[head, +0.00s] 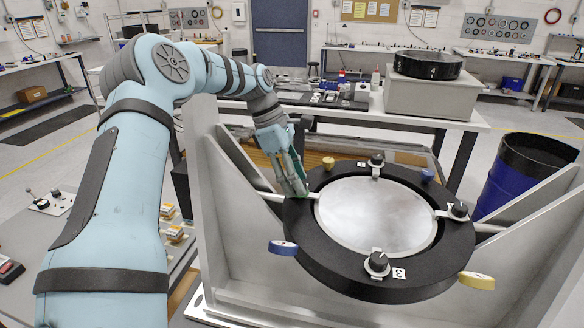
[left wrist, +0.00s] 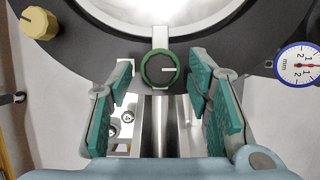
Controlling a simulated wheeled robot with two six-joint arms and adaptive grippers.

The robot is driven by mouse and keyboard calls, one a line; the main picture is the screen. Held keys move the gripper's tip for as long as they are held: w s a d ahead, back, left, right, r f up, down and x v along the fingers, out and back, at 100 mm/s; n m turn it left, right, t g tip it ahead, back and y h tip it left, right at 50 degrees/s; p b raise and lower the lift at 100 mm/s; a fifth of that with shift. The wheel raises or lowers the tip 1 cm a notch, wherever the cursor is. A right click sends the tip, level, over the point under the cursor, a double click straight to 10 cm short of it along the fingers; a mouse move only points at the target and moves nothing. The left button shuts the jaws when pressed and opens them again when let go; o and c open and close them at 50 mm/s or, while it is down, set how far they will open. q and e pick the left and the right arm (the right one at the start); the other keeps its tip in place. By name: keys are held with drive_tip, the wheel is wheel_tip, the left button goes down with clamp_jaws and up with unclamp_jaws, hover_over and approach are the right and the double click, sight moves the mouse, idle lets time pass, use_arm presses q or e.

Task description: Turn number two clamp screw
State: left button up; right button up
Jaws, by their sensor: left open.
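The fixture is a black ring (head: 300,225) around a round silver mirror (head: 375,215). Clamp screws with black knobs stand at its far side (head: 376,160), right side (head: 458,209) and near side (head: 377,262); the near one has a label 3. My left gripper (head: 297,180) is at the ring's left edge and covers the clamp screw there. In the left wrist view this screw has a green-rimmed knob (left wrist: 160,58) with a white line. The open green fingers (left wrist: 160,82) stand to either side of it, apart from it. My right gripper is out of view.
A yellow knob (head: 328,162) and a blue-rimmed dial (head: 283,247) flank the left screw on the ring's rim. Grey side plates (head: 225,215) support the ring. A blue bin (head: 510,180) stands to the right, and a bench (head: 340,112) stands behind.

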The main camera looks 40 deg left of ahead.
use_arm(q)
drive_tip(key=v, duration=1.1)
drive_tip(key=shift+r, duration=0.2)
drive_tip(key=shift+a, duration=0.1)
